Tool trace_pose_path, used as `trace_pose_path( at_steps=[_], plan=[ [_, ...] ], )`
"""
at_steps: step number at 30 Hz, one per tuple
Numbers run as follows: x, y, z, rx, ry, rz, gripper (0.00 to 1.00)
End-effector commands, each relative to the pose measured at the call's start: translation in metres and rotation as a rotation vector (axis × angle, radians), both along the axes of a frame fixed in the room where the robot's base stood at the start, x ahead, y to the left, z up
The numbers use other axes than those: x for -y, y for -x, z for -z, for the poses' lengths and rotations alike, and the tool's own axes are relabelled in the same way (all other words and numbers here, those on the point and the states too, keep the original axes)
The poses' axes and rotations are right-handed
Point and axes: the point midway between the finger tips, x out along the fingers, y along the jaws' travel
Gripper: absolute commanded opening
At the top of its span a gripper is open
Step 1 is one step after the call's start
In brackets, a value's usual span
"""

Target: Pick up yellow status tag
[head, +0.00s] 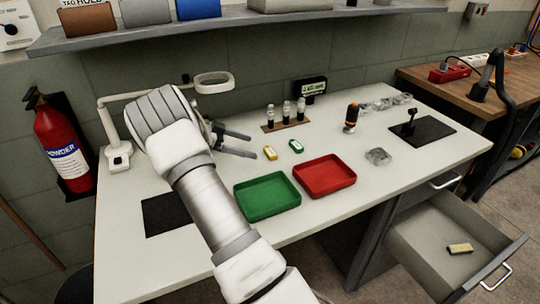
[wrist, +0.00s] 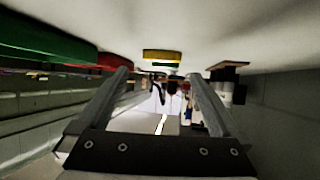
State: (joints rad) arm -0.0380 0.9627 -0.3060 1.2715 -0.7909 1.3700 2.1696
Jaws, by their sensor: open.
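The yellow status tag (head: 270,153) lies on the white worktop, behind the green tray. In the wrist view the yellow tag (wrist: 162,54) shows just beyond the fingertips, roughly centred between them. My gripper (head: 252,146) is open and empty, low over the worktop, to the left of the tag and pointing at it. In the wrist view both fingers of my gripper (wrist: 162,80) are spread apart. A green tag (head: 296,146) lies just right of the yellow one, and also shows behind it in the wrist view (wrist: 166,64).
A green tray (head: 267,196) and a red tray (head: 325,176) stand in front of the tags. A rack of small bottles (head: 286,123) stands behind. A lamp (head: 213,82) is at the back left. An open drawer (head: 430,232) holds a yellowish block (head: 460,248).

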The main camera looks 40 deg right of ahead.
Motion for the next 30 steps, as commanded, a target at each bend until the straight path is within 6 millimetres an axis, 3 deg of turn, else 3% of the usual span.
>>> trace_pose_path(
  at_steps=[7,15,25,30],
  plan=[
    [0.015,0.006,0.009,0.0,-0.001,0.0,1.0],
    [0.048,0.018,0.026,-0.002,-0.002,0.002,1.0],
    [0.054,0.021,0.029,0.0,-0.001,0.0,1.0],
    [0.054,0.021,0.029,0.0,-0.001,0.0,0.71]
  ],
)
